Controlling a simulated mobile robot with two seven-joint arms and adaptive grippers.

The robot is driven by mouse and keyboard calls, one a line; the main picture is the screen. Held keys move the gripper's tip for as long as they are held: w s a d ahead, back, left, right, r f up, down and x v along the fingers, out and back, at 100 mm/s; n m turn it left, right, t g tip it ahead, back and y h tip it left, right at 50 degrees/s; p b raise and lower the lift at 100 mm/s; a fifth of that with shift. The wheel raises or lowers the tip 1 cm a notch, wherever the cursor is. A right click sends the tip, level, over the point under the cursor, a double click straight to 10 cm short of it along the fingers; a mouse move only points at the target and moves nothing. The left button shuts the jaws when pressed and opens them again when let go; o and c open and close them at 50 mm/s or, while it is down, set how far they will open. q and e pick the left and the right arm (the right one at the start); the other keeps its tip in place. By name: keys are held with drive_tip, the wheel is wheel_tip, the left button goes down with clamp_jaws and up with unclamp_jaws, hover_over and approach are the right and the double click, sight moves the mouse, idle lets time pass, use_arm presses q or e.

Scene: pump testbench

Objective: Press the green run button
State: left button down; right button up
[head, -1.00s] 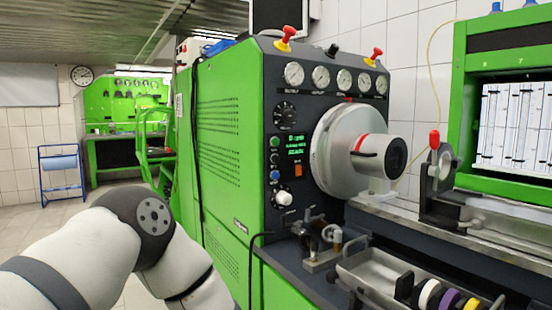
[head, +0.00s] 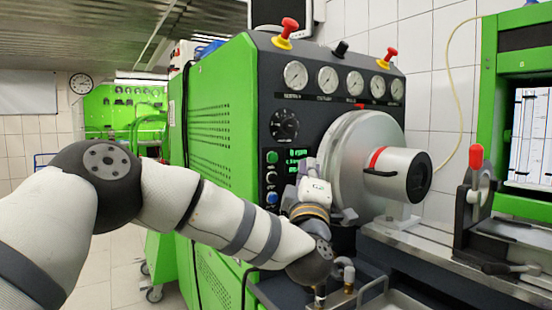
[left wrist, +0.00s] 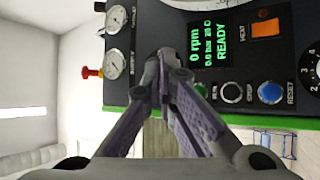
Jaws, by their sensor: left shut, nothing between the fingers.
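The green run button (head: 272,157) is at the top of a column of buttons on the dark control panel, above a black button (head: 272,178) and a blue one (head: 272,198). My left gripper (head: 314,190) is in front of the panel, right of and below the green button in the head view; its fingertips are hard to make out there. In the left wrist view its fingers (left wrist: 170,62) are shut and empty, beside the RUN label, and one finger partly covers the green button (left wrist: 200,90). I cannot tell whether they touch the panel. My right gripper is not in view.
The display (left wrist: 209,43) reads 0 rpm and READY. An orange switch (left wrist: 266,28) and the blue reset button (left wrist: 271,92) are near. The large round chuck (head: 350,160) is close on the right of my gripper. Pipe fittings (head: 345,268) stand below.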

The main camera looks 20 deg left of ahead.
sight(273, 158)
use_arm(q)
drive_tip(key=w+a+b, duration=0.2)
drive_tip(key=w+a, duration=0.3)
drive_tip(key=a, duration=0.2)
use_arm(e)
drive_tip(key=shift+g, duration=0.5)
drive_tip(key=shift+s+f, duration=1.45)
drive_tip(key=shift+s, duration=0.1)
use_arm(q)
drive_tip(key=shift+d, duration=0.1)
drive_tip(key=shift+w+a, duration=0.3)
drive_tip(key=shift+a, duration=0.1)
